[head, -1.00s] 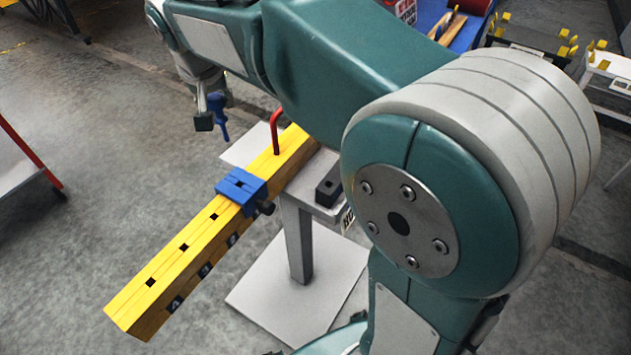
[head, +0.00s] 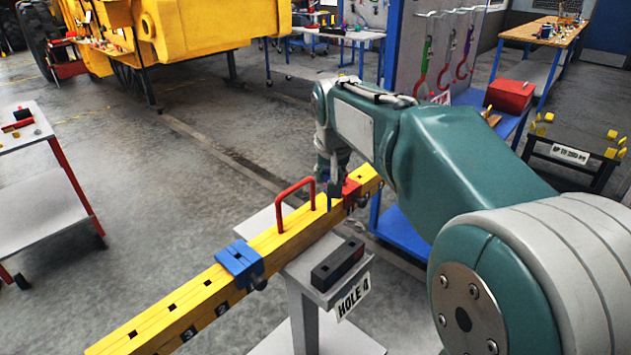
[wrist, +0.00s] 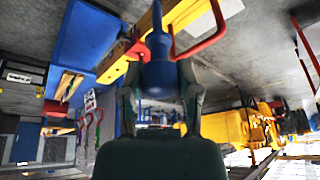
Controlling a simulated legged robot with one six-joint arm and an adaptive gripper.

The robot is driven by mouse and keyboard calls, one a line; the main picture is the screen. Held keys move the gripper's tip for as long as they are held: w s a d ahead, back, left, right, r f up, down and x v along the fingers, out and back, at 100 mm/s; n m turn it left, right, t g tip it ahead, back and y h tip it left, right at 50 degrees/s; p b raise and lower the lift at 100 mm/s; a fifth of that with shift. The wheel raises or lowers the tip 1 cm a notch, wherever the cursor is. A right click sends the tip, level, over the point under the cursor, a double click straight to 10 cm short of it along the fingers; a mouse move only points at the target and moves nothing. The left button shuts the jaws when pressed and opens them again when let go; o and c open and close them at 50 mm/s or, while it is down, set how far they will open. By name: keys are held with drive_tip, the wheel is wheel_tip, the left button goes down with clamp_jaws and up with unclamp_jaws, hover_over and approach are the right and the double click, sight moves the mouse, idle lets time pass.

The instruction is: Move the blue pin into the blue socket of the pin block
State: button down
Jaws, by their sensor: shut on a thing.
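The blue pin (head: 329,203) is held in my gripper (head: 335,187), and it hangs tip down in front of the far part of the yellow beam in the head view. I cannot tell its height over the beam. In the wrist view the pin (wrist: 158,70) sits between the two fingers of my gripper (wrist: 158,95), its thin end towards the top of the picture. A dark block (head: 338,262) on the stand's plate beside the beam may be the pin block. No blue socket can be made out.
The yellow beam (head: 190,302) has several square holes and carries a blue collar (head: 239,258), a red handle (head: 295,203) and a red collar (head: 351,192). A label reading HOLE 4 (head: 353,297) is on the stand. Open floor lies left of the beam.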

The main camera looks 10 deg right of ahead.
drive_tip(key=shift+s+a, duration=0.1)
drive_tip(key=shift+a+f, duration=0.15)
drive_tip(key=shift+a, duration=0.05)
drive_tip(key=shift+d+f, duration=0.15)
drive_tip(key=shift+d, duration=0.2)
drive_tip(key=shift+d+f, duration=0.1)
drive_tip(key=shift+f, duration=0.15)
drive_tip(key=shift+a+f, duration=0.3)
drive_tip(key=shift+f, duration=0.3)
drive_tip(key=shift+a+f, duration=0.25)
drive_tip(key=shift+f, duration=0.35)
drive_tip(key=shift+d+f, duration=0.2)
drive_tip(key=shift+f, duration=0.2)
drive_tip(key=shift+a+f, duration=0.15)
drive_tip(key=shift+f, duration=4.5)
drive_tip(key=shift+a+f, duration=0.15)
drive_tip(key=shift+f, duration=4.5)
